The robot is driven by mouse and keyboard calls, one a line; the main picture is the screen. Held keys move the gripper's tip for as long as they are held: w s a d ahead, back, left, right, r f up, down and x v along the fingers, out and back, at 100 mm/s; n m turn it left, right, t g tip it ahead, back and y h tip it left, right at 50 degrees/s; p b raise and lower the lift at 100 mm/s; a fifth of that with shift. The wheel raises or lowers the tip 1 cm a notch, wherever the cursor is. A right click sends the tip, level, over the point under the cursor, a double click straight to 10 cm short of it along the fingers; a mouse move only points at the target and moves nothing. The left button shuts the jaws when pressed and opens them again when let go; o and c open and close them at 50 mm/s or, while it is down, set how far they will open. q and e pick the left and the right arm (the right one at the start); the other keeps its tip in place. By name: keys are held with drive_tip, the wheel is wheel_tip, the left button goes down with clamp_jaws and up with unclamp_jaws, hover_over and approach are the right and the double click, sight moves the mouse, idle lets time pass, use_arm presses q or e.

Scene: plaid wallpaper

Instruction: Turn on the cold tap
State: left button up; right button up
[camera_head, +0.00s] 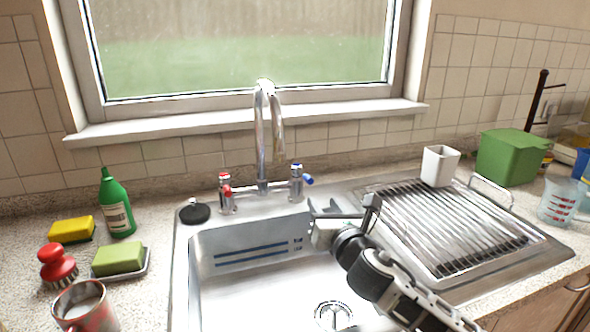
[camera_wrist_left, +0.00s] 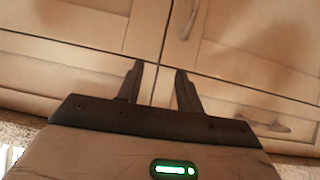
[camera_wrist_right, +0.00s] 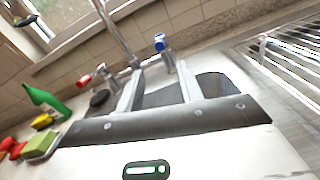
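The cold tap (camera_head: 297,183), with a blue-marked lever, stands right of the tall chrome spout (camera_head: 262,135) behind the sink. The hot tap (camera_head: 226,192), marked red, stands left of the spout. My right gripper (camera_head: 322,206) is open and empty, over the back right of the sink, just in front of the cold tap and apart from it. In the right wrist view the cold tap (camera_wrist_right: 165,50) lies beyond the fingertips, nearer the right finger. My left gripper (camera_wrist_left: 160,68) is open and empty before cupboard doors; it is outside the head view.
A steel sink (camera_head: 250,255) lies below the taps. A ridged drainer (camera_head: 450,225) with a white cup (camera_head: 440,165) is at right. A green bottle (camera_head: 116,205), sponges and a mug (camera_head: 85,308) stand at left. The window sill (camera_head: 240,120) runs behind.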

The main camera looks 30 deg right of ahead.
sight(305, 174)
drive_tip(key=x, duration=1.4)
drive_tip(key=shift+w+d, duration=0.1)
drive_tip(key=shift+w, duration=0.1)
clamp_jaws()
